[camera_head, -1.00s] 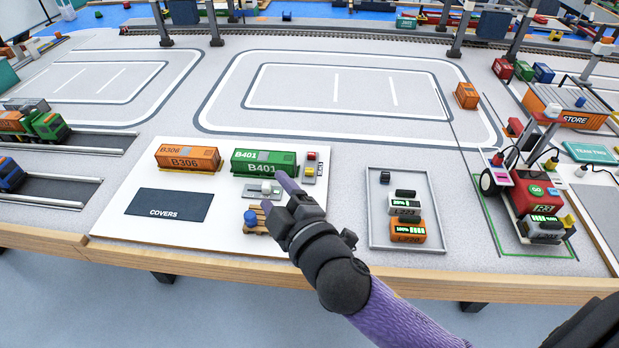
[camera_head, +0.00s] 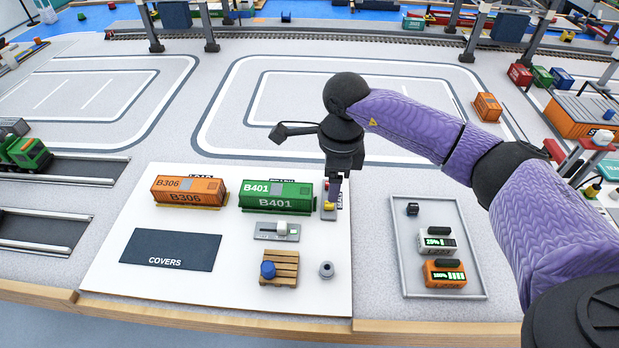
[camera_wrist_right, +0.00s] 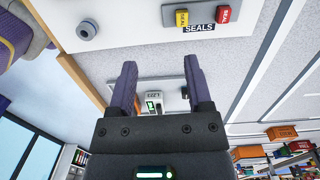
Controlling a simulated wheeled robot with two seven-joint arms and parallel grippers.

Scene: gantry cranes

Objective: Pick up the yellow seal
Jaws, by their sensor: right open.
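The yellow seal (camera_head: 328,207) lies at the right edge of the white board, right of the green container B401, partly hidden by my right gripper in the head view. In the right wrist view the yellow seal (camera_wrist_right: 182,19) lies beside the red seal (camera_wrist_right: 223,15), above the SEALS label and beyond the fingertips. My right gripper (camera_head: 334,194) points down over the seals; in the right wrist view its purple fingers (camera_wrist_right: 162,72) are spread, with nothing held between them. Its height above the seals cannot be told. My left gripper is out of view.
The green container B401 (camera_head: 277,197) stands close left of the gripper. A grey fixture (camera_head: 277,231), a pallet (camera_head: 289,268) and a grey round piece (camera_head: 326,270) are nearer the front. A tray (camera_head: 474,285) with battery-like blocks lies right.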

